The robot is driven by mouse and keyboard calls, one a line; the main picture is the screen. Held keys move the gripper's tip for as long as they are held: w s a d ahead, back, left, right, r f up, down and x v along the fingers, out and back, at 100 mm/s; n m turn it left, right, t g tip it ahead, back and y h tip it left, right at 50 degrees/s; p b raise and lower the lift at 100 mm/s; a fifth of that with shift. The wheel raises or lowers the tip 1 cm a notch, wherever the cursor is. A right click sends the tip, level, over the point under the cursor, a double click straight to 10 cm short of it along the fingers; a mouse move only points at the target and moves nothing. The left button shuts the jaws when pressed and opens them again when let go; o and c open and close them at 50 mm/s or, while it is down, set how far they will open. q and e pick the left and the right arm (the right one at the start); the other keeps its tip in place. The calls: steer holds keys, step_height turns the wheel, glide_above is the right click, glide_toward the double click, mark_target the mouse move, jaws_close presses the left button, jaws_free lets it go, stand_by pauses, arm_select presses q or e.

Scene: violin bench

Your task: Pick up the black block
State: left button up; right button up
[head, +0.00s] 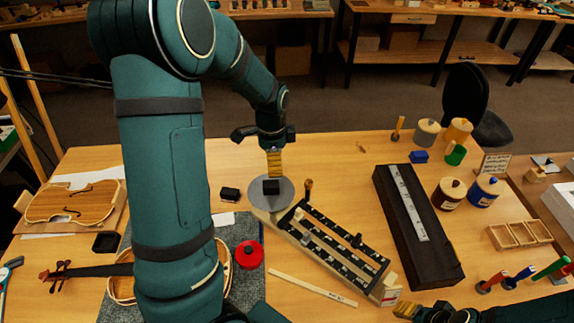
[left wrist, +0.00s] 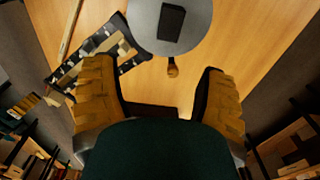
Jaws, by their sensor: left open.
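A black block (head: 271,187) lies on a round grey disc (head: 286,196) near the middle of the bench. In the left wrist view the black block (left wrist: 171,23) shows near the top, on the grey disc (left wrist: 203,32). My left gripper (head: 274,162) is just behind and above the block in the head view, pointing down. In the left wrist view my left gripper (left wrist: 155,68) is open, with nothing between its fingers. My right gripper (head: 405,310) shows only partly at the bottom edge; its opening is hidden.
A second small dark block (head: 229,194) lies left of the disc. A slotted rack (head: 332,245) and a small wooden-handled tool (head: 308,187) stand close on the right. A long black case (head: 418,225), jars (head: 449,193) and a red round container (head: 249,254) are farther out.

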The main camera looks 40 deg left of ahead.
mark_target(273, 184)
arm_select(q)
steer(key=f, duration=0.5)
steer(key=a+f, duration=0.1)
steer(key=f, duration=0.1)
steer(key=shift+f, duration=0.15)
steer(key=f, duration=0.5)
steer(key=shift+w+a, duration=0.25)
steer(key=shift+w, duration=0.1)
steer(key=c, duration=1.2)
step_height(273, 184, up, 10)
steer(key=shift+f, duration=0.1)
steer(key=shift+c, duration=0.2)
steer(key=shift+s, duration=0.15)
